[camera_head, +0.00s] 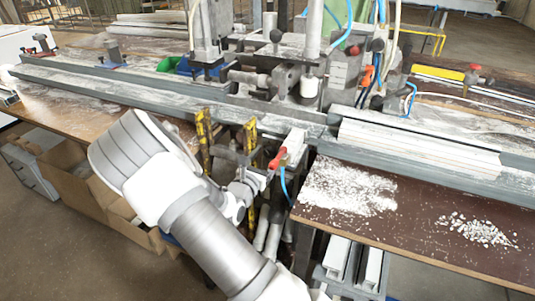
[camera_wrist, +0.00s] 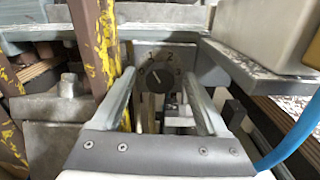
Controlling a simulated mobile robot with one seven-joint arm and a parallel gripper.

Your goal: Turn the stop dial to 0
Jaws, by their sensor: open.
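The stop dial (camera_wrist: 163,78) is a round dark knob on a grey plate, in the upper middle of the wrist view. The numbers 0, 1, 2 and 3 stand around it from left over the top to right. A pale mark on the knob points up and left, seemingly between 0 and 1; I cannot tell exactly. My gripper (camera_wrist: 160,72) is open, one finger on each side of the dial in the picture. No contact with the knob shows. In the head view my arm reaches to the bench front, and the dial cannot be made out there.
Worn yellow posts (camera_wrist: 97,45) stand close on the left of my fingers. A pale block (camera_wrist: 262,30) and a grey ledge (camera_wrist: 250,72) are at the upper right. A blue hose (camera_wrist: 292,138) hangs at the right. A red lever (camera_head: 278,158) sits at the bench front.

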